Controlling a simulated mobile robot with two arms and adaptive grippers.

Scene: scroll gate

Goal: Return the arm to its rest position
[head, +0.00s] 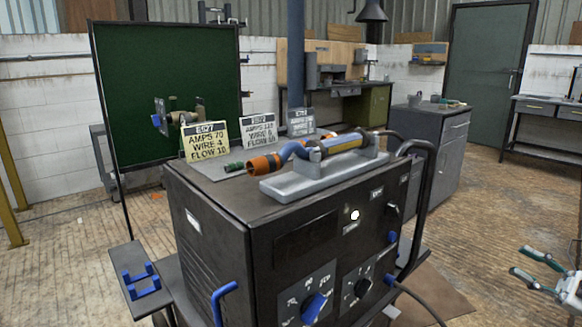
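My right gripper (519,261) is at the lower right edge of the head view. Its two pale and teal fingers point left and stand apart, with nothing between them. It hangs over open floor, well to the right of the dark welding machine (290,245), touching nothing. My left gripper is not in view. No marker for a rest position shows.
On the machine stand a torch with an orange end (265,163) in a grey holder (310,181) and several label cards (206,140). A black handle rail (430,200) and cable (415,300) are on its right side. Wooden floor (490,215) is clear beyond.

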